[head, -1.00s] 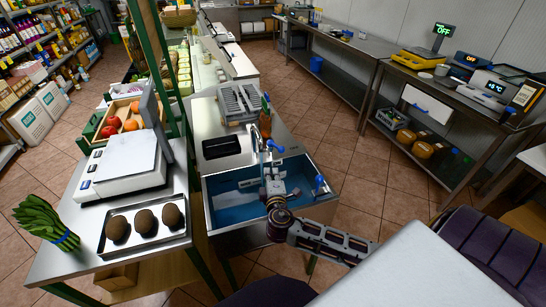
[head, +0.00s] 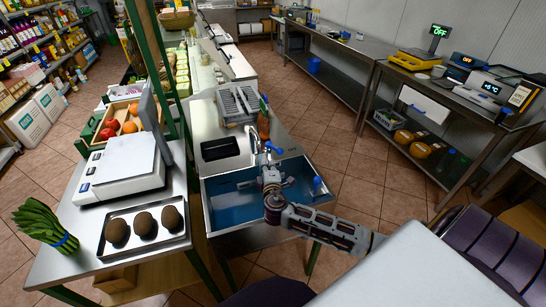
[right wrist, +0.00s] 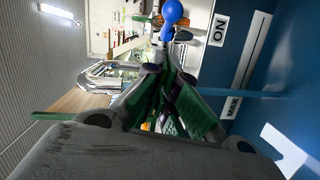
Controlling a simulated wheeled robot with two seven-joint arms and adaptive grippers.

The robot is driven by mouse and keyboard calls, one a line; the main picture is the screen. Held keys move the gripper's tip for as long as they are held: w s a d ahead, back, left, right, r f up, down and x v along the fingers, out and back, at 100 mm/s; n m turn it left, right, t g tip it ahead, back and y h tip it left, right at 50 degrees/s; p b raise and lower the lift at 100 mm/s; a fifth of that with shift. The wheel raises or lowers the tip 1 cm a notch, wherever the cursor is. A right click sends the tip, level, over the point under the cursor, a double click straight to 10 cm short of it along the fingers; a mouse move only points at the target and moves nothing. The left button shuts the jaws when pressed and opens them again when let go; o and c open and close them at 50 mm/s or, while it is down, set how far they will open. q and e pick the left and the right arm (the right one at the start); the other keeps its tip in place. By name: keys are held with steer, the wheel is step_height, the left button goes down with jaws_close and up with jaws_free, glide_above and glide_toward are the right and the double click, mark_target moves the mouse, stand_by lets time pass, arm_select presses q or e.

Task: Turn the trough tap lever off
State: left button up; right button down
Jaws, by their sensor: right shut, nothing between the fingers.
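The steel trough (head: 212,222) has a blue inside and stands at the end of the counter. A tap with a blue lever (head: 275,147) rises at its far rim. In the right wrist view a blue round-ended lever (right wrist: 172,12) shows at the top, beyond my fingertips and apart from them. My right gripper (head: 267,162) reaches over the trough, just on the near side of the tap. Its fingers (right wrist: 162,78) are closed together and empty. My left gripper is not in view.
A second blue handle (head: 318,186) stands at the trough's right side. A bottle (head: 264,118) stands close behind the tap. A scale (head: 122,170) is to the left.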

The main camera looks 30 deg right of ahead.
mark_target(274, 147)
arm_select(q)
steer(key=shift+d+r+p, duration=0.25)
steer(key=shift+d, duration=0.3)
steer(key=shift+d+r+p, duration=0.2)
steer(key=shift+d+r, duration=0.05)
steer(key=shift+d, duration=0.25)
arm_select(e)
steer(key=w+d+f, duration=0.1)
steer(key=w+d, duration=0.3)
steer(key=d, duration=0.1)
steer(key=shift+w, duration=0.25)
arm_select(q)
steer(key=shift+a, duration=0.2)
arm_select(e)
steer(key=shift+d+f, duration=0.1)
